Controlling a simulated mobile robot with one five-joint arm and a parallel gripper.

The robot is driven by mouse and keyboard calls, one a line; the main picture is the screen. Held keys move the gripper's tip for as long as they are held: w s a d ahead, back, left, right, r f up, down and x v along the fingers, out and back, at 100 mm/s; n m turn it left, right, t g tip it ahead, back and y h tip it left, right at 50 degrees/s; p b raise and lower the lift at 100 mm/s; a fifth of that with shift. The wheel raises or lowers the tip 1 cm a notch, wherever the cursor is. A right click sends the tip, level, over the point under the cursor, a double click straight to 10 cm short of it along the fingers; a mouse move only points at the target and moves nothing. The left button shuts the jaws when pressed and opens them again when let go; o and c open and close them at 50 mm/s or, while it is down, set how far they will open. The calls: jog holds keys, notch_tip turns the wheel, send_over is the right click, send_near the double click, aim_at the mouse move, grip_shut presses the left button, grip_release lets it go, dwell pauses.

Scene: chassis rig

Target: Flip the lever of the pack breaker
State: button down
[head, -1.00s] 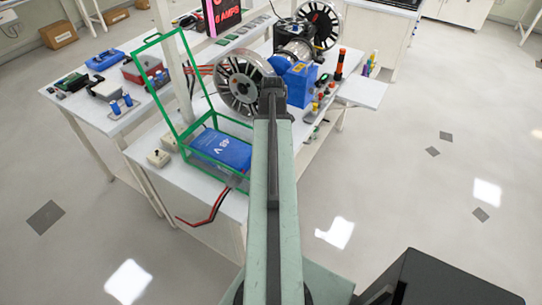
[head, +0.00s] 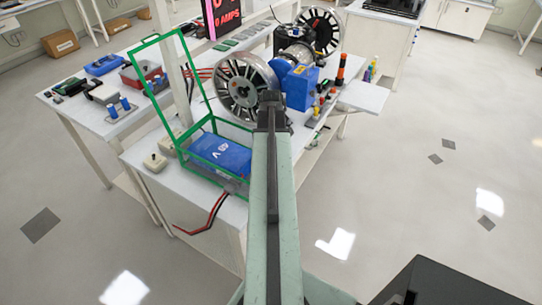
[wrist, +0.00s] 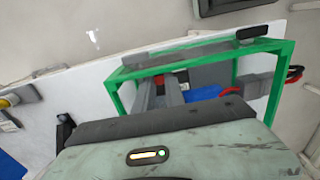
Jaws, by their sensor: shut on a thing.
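The blue battery pack (head: 220,152) lies in a green open-topped frame (head: 182,150) on the white table, with a tall green frame part standing up at its left. In the wrist view the green frame (wrist: 200,48) surrounds my gripper's grey fingers (wrist: 160,90). The fingers are closed beside a grey block (wrist: 208,76) with a small red part (wrist: 182,76). The pack's blue top (wrist: 208,92) shows to their right. The breaker lever is not clearly visible; the fingertips and what they grip are partly hidden by my wrist housing. In the head view my arm hides the gripper.
Large spoked reels (head: 246,86) and a blue machine (head: 300,88) stand behind the pack. A white box with a knob (head: 155,162) sits at its left. Red and black cables (head: 212,214) hang over the table's front edge. The floor at the right is clear.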

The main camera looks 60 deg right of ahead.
jog(key=shift+w+g+b, duration=0.3)
jog(key=shift+w+g, duration=0.35)
jog(key=shift+g, duration=0.35)
jog(key=shift+w+f+g+b, duration=0.2)
jog(key=shift+w+g+b, duration=0.45)
jog(key=shift+g, duration=0.45)
jog(key=shift+w+g+b, duration=0.3)
jog(key=shift+g+b, duration=0.8)
jog(key=shift+b, duration=0.05)
jog(key=shift+w+r+g+b, duration=0.1)
jog(key=shift+g+b, duration=0.2)
jog(key=c, duration=1.4)
grip_release()
jog(key=shift+r, duration=0.1)
